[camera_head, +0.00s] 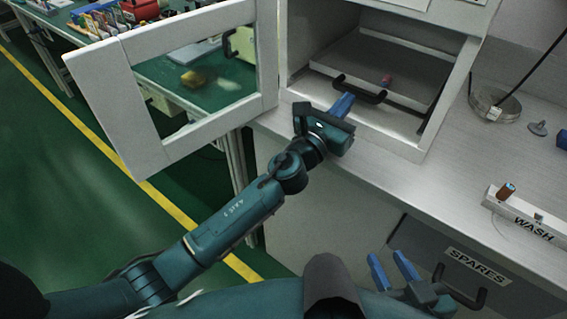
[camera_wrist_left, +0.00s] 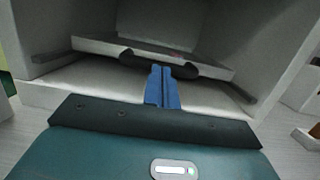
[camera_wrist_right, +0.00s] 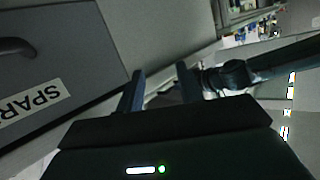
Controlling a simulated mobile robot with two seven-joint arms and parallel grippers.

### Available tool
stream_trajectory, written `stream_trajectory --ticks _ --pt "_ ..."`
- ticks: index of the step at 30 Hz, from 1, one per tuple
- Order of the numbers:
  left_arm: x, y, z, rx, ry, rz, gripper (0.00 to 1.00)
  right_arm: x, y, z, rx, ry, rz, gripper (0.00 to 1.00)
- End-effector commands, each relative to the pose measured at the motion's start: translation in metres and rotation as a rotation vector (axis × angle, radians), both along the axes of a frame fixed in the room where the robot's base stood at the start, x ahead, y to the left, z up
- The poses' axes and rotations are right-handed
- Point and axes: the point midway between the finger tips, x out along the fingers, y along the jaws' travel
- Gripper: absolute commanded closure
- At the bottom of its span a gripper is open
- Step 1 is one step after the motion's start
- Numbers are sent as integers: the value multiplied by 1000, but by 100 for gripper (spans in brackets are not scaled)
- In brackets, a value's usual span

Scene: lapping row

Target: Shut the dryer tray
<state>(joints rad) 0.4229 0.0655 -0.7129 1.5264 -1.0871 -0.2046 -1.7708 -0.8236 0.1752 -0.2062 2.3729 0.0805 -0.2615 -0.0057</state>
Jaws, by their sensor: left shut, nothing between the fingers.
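The dryer tray (camera_head: 365,55) is a grey flat tray inside the white dryer box, with a black bar handle (camera_head: 360,90) on its front. A small pinkish thing (camera_head: 386,80) shows on it. The tray and its handle also show in the left wrist view (camera_wrist_left: 205,65), with bare box floor in front. My left gripper (camera_head: 345,103) is shut and empty, its blue fingertips (camera_wrist_left: 160,70) at the middle of the handle; I cannot tell whether they touch. My right gripper (camera_head: 392,262) is open and empty, low by the counter front; its fingers show in the right wrist view (camera_wrist_right: 162,85).
The framed dryer door (camera_head: 157,140) stands swung open to the left, beside my left arm. A drawer marked SPARES (camera_head: 478,268) with a black handle is near my right gripper. A WASH block (camera_head: 530,218) and a round metal dish (camera_head: 497,108) are on the right counter.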

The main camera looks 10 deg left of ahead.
Motion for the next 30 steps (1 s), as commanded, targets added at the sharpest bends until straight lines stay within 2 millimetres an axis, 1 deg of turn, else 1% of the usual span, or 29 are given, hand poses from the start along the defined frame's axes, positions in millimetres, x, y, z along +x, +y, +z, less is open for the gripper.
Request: stream_trajectory --ticks 3,9,22,26,30 --pt "5 -3 -1 1 0 0 100 -3 -1 0 -4 -2 -1 64" --pt "10 -5 0 -2 0 1 100 -3 -3 0 -10 -8 1 64" --pt "11 -5 4 -5 -3 4 100 -3 -3 0 -10 -9 2 64" --pt "12 -3 3 -5 -3 4 100 -3 -2 0 -8 -9 1 64" --pt "15 5 -1 -3 -3 4 100 -3 -2 -2 -5 -12 -1 64"
